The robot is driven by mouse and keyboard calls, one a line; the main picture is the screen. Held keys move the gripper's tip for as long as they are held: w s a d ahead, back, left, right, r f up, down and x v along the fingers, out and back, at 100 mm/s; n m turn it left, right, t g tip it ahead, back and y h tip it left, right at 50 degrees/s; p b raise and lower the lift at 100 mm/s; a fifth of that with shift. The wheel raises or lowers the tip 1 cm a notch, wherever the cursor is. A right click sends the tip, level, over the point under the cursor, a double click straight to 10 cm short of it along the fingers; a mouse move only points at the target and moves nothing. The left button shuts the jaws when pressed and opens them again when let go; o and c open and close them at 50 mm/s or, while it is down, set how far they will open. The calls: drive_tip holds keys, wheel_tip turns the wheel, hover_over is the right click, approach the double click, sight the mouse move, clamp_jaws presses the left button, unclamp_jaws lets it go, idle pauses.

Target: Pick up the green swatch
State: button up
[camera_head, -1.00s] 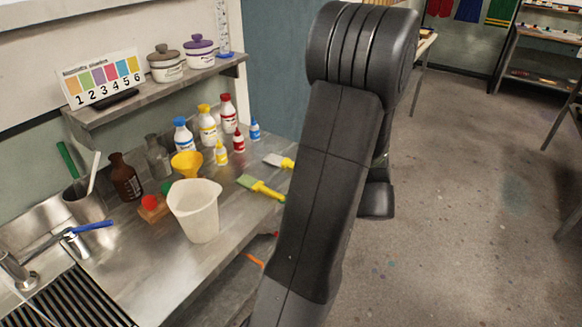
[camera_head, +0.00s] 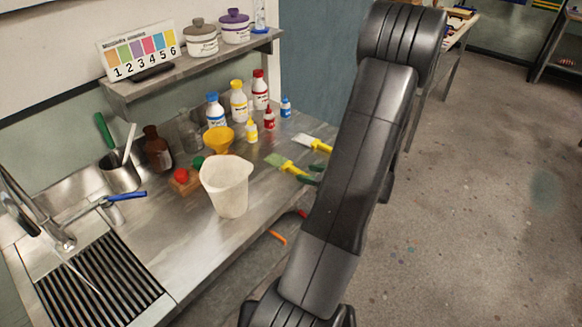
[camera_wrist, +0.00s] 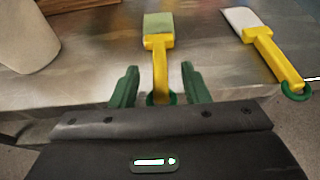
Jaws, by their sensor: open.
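The green swatch (camera_head: 280,162) is a pale green pad on a yellow handle, lying on the steel bench near its front edge. In the wrist view the green swatch (camera_wrist: 159,25) is straight ahead, pad pointing away. My gripper (camera_wrist: 158,78) is open, with one dark green finger on each side of the yellow handle and visible gaps between. A green ring at the handle's near end is partly hidden by my gripper body. In the head view my arm hides most of the gripper.
A similar white-padded, yellow-handled tool (camera_wrist: 262,45) lies close to the right. A white beaker (camera_head: 227,188) stands to the left. Bottles (camera_head: 240,103), a yellow funnel (camera_head: 219,140) and small dropper bottles stand behind. A shelf (camera_head: 190,65) overhangs the bench's back.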

sight(298, 170)
drive_tip(key=x, duration=0.3)
drive_tip(key=shift+w+a, duration=0.15)
drive_tip(key=shift+a, duration=0.05)
drive_tip(key=shift+c, duration=0.2)
clamp_jaws()
drive_tip(key=shift+r, duration=0.1)
